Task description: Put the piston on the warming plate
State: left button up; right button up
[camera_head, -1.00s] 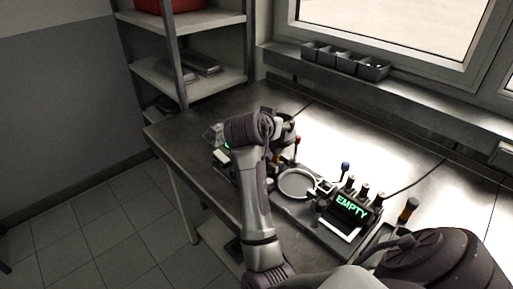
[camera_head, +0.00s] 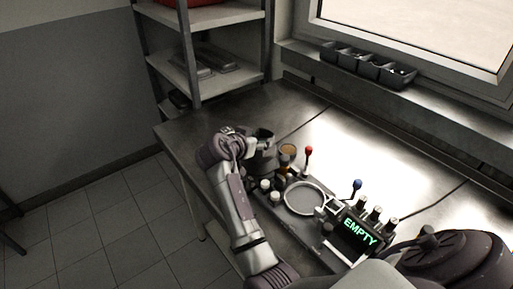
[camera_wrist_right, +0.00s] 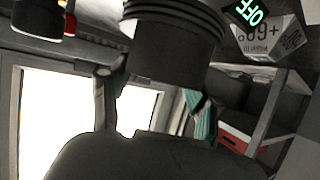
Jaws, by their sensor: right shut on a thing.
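The piston (camera_wrist_right: 175,45) is a dark cylinder with ring grooves, held between the fingers of my right gripper in the right wrist view. In the head view the right gripper (camera_head: 250,142) is over the far left part of the bench, and the piston (camera_head: 263,139) shows as a dark round shape at it. A lit OFF display (camera_wrist_right: 249,11) and a sign reading +60 (camera_wrist_right: 262,38) show beside the piston in the wrist view. The warming plate's surface cannot be made out. My left gripper is out of view.
A device with a silver round ring (camera_head: 305,212) and an EMPTY display (camera_head: 360,232) stands right of the arm. Red (camera_head: 308,150) and blue (camera_head: 356,185) knobs stand upright nearby. A shelf (camera_head: 205,77) stands behind; small bins (camera_head: 366,66) line the sill.

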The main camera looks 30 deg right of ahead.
jog(key=shift+w+a+f, duration=0.1)
jog(key=shift+a, duration=0.1)
notch_tip(320, 180, down, 3)
jog(key=shift+f+p, duration=0.1)
jog(key=shift+p, duration=0.55)
jog(key=shift+f, duration=0.3)
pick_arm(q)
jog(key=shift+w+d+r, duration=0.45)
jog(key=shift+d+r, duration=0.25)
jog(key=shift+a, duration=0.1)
pick_arm(e)
jog(key=shift+f, duration=0.15)
jog(key=o, duration=1.5)
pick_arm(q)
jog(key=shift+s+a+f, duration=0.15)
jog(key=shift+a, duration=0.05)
pick_arm(e)
jog(key=shift+o, duration=0.2)
